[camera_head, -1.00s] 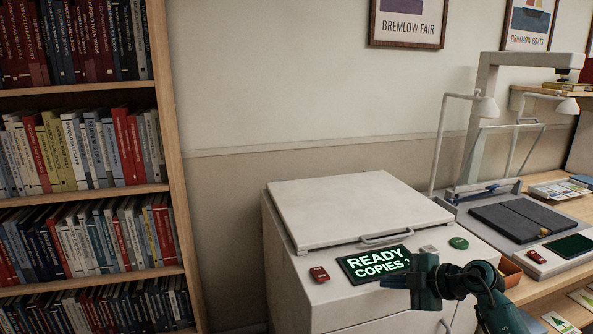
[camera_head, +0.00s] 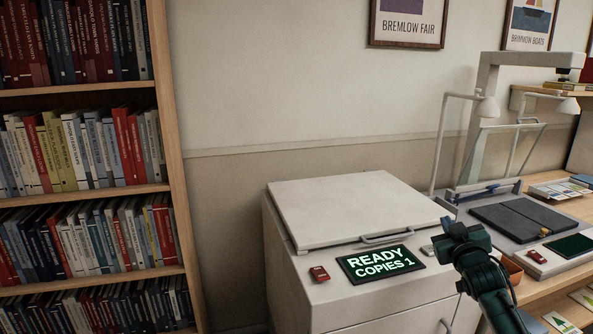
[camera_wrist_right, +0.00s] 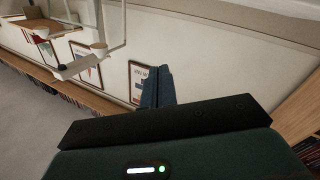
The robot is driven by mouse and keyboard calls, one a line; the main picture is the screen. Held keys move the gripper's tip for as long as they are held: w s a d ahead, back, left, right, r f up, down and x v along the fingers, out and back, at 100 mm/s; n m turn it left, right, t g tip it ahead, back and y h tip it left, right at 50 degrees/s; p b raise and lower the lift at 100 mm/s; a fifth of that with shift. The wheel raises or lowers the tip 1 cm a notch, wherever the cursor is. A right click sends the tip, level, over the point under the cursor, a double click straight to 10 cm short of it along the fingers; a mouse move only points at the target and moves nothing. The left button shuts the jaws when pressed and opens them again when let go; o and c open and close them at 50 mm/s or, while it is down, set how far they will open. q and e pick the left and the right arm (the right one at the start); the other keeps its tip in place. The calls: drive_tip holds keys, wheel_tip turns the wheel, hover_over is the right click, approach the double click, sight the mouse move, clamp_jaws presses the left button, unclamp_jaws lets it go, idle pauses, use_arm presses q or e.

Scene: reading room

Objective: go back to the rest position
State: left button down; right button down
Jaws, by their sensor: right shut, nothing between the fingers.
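My right gripper (camera_head: 447,224) is dark teal and stands above the front right corner of the white copier (camera_head: 345,206). It is shut and empty, and it points up and back. In the right wrist view its blue-grey fingers (camera_wrist_right: 157,87) lie together with nothing between them. The copier's display (camera_head: 380,264) reads "READY COPIES 1" in green. A red button (camera_head: 319,273) sits left of the display. The copier lid is down. My left gripper is not in view.
A bookcase (camera_head: 172,150) full of books stands at the left. At the right, a wooden desk (camera_head: 553,285) carries a book scanner (camera_head: 487,130) with lamps and a dark cradle (camera_head: 520,219). Framed posters hang on the wall. The space above the copier lid is free.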

drive_tip(key=s+a+f+g+y, duration=0.1)
drive_tip(key=s+a+f, duration=0.35)
drive_tip(key=f, duration=0.25)
drive_tip(key=s+a+f+n+g+y, duration=0.1)
drive_tip(key=s+a+f, duration=0.2)
drive_tip(key=s+f, duration=0.25)
drive_tip(key=s+a+f+g+y, duration=0.1)
drive_tip(key=s+a+f+g, duration=0.2)
drive_tip(key=f, duration=0.4)
drive_tip(key=s+a+f+y, duration=0.1)
drive_tip(key=s+a+f, duration=0.1)
drive_tip(key=s, duration=0.7)
drive_tip(key=s+a+f+g, duration=0.1)
drive_tip(key=s+a+f, duration=0.2)
drive_tip(key=s+a, duration=0.2)
drive_tip(key=s+a+f+g+y, duration=0.1)
drive_tip(key=s+a+f, duration=0.2)
drive_tip(key=s, duration=0.9)
drive_tip(key=shift+s+a+f+m+y, duration=0.2)
drive_tip(key=shift+s+a+m+y, duration=0.15)
drive_tip(key=shift+a, duration=0.2)
